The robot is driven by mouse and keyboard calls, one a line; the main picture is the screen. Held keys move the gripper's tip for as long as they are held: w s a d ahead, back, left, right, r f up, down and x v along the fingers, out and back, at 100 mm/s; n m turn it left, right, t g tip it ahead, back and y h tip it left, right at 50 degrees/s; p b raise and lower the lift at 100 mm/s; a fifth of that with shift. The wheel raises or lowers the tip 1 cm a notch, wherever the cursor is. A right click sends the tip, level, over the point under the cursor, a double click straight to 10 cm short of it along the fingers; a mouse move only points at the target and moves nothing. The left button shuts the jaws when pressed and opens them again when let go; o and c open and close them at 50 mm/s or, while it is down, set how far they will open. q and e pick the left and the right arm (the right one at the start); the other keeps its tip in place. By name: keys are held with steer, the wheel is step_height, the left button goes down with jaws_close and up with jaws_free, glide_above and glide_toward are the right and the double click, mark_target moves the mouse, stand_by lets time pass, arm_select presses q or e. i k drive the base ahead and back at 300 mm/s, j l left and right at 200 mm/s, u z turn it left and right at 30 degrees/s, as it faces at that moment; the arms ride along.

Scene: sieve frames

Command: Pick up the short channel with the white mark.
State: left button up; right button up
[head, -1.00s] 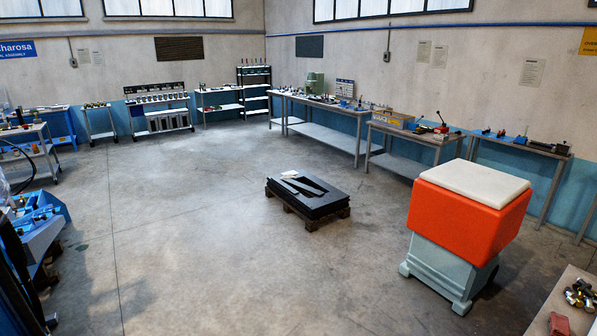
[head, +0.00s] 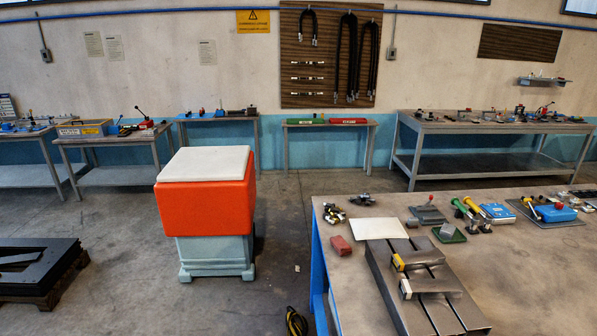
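Two grey metal channels lie on a dark slotted plate (head: 385,268) on the workbench at the lower right of the head view. The nearer channel (head: 435,286) has a white mark at its left end. The farther channel (head: 422,259) has a yellow mark at its left end. Neither of my grippers is in view, and nothing touches the channels.
The workbench (head: 335,264) also holds a red block (head: 341,245), a pale sheet (head: 380,228) and several tools behind the plate. An orange-topped cart (head: 207,205) stands to its left. A dark pallet stack (head: 40,265) is at far left. Open floor lies between them.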

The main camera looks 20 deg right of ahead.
mark_target(439, 289)
steer(key=i+j+z, duration=0.1)
steer(key=z, duration=0.4)
steer(key=i+j+z, duration=0.15)
steer(key=z, duration=0.35)
steer(key=i+j+z, duration=0.1)
steer(key=j+z, duration=0.15)
steer(key=z, duration=0.25)
steer(key=j+z, duration=0.2)
steer(key=z, duration=0.3)
steer(key=j+z, duration=0.25)
steer(key=z, duration=0.2)
